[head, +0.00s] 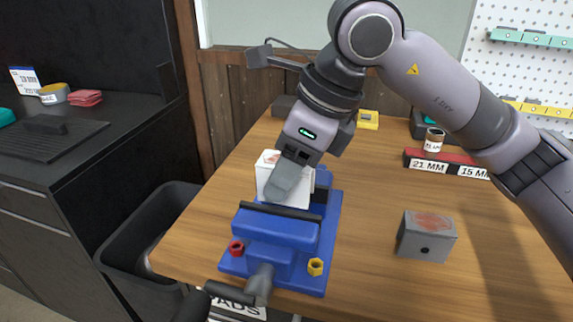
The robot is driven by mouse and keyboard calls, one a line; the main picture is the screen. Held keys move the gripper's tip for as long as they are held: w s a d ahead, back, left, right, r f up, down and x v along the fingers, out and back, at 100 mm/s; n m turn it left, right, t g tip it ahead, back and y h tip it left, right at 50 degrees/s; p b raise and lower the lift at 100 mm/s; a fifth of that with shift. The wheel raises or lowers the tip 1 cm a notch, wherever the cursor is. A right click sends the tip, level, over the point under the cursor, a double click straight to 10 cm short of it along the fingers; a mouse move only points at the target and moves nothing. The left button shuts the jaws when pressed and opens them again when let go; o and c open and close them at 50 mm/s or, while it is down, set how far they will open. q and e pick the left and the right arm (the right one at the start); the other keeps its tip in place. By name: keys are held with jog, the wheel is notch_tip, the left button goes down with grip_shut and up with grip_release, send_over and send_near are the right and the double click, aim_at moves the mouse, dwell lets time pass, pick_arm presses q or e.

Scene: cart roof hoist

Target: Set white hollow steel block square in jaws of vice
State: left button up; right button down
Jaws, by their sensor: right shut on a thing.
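The blue vice (277,234) is fixed near the front left corner of the wooden bench, its handle (262,283) toward me. The white block (267,174) is at the vice's jaws, with a reddish patch on its top. My right gripper (283,184) comes down from above and is shut on the white block. A grey finger covers much of the block's near face. I cannot tell whether the block's lower part touches the jaws or whether it sits square. My left gripper is not in view.
A grey block (426,236) with a reddish top stands on the bench (365,190) to the right. A red nut (236,248) and a yellow nut (316,267) rest on the vice base. A labelled red rack (440,162) lies behind. A black bin (140,240) stands left of the bench.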

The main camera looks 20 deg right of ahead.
jog(key=shift+c, duration=2.2)
grip_release()
jog(key=shift+v, duration=3.55)
